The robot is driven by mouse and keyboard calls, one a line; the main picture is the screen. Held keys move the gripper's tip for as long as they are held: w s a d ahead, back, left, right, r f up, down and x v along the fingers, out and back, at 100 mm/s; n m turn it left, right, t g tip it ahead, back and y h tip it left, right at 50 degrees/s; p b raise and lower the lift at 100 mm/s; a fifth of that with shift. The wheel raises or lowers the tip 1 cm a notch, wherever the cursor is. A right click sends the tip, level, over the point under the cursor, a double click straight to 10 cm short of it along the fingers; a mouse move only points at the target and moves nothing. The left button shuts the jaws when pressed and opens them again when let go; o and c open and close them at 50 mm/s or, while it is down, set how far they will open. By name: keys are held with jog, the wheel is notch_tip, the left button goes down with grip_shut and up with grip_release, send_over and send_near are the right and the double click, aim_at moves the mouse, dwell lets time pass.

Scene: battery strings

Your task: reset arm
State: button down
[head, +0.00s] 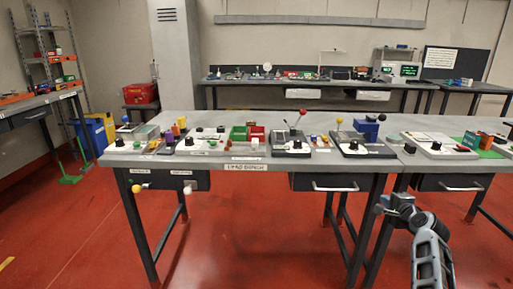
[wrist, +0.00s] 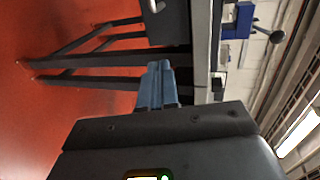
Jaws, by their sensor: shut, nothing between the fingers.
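My arm comes up from the lower right of the head view, and my gripper (head: 381,208) is at its end, in front of the right part of the workbench. In the wrist view the blue fingers of my gripper (wrist: 158,68) are together with nothing between them. The wrist view is turned on its side. The fingers point toward the bench's dark legs and edge and touch nothing that I can see.
The workbench (head: 250,170) carries switch panels, small bins and levers. A drawer with a handle (head: 333,187) sits under its top. A side bench (head: 40,100), a blue bin (head: 92,135) and a red box (head: 141,92) stand left. The red floor in front is clear.

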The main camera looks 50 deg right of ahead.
jog(key=a+f+n+t+y, duration=0.15)
jog(key=a+n, duration=0.25)
jog(key=a, duration=0.6)
jog(key=a+f+n, duration=0.3)
jog(key=a+n, duration=0.1)
jog(key=a, duration=0.7)
jog(key=a+f+n+t+y, duration=0.1)
jog(key=a+f+n, duration=0.25)
jog(key=a, duration=0.65)
jog(key=s+a+r+n+t+y, duration=0.1)
jog(key=s+a+r+n+y, duration=0.25)
jog(key=a, duration=0.55)
jog(key=s+a+r+n+t+y, duration=0.1)
jog(key=s+a+r+n, duration=0.25)
jog(key=a+n, duration=0.35)
jog(key=s+a+r+n+y, duration=0.3)
jog(key=s+a+r+n, duration=0.3)
jog(key=s+a+r, duration=0.2)
jog(key=shift+s+a+r+t+y, duration=0.2)
jog(key=shift+a+r+t+y, duration=0.4)
jog(key=shift+a, duration=0.65)
